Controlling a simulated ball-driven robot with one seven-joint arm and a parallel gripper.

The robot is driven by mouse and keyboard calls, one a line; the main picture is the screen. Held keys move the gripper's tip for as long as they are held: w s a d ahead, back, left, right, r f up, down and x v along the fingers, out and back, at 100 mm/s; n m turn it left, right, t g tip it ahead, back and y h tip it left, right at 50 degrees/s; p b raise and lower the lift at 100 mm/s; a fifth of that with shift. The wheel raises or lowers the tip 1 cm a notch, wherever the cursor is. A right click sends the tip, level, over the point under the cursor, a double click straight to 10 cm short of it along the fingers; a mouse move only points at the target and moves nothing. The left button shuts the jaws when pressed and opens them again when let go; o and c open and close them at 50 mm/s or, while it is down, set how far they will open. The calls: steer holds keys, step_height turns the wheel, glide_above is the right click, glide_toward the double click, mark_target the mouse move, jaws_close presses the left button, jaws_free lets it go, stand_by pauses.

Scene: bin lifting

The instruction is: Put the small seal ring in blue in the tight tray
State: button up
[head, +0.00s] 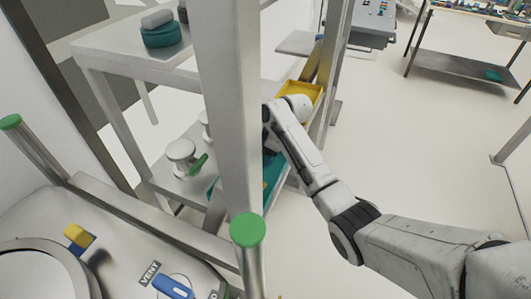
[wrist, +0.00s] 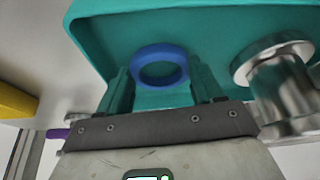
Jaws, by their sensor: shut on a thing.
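A small blue seal ring (wrist: 160,65) shows in the wrist view between the two teal fingers of my gripper (wrist: 160,76). The gripper is shut on it. Behind the ring is a teal tray (wrist: 220,32) with a raised rim; the ring appears in front of its floor, and I cannot tell whether it touches. In the head view a teal tray (head: 271,178) shows partly on the lower shelf, beside the grey post. My gripper's tips and the ring are hidden there behind the post and arm.
A shiny metal flanged part (wrist: 280,75) stands close to the right of the gripper. A yellow tray (head: 303,92) lies beyond my wrist. The grey post (head: 228,100) is close to the arm. White flanged parts (head: 183,158) stand on the lower shelf.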

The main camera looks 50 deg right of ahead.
steer(key=shift+f, duration=0.15)
steer(key=o, duration=0.7)
steer(key=shift+o, duration=0.2)
steer(key=v, duration=1.2)
steer(key=shift+b, duration=0.35)
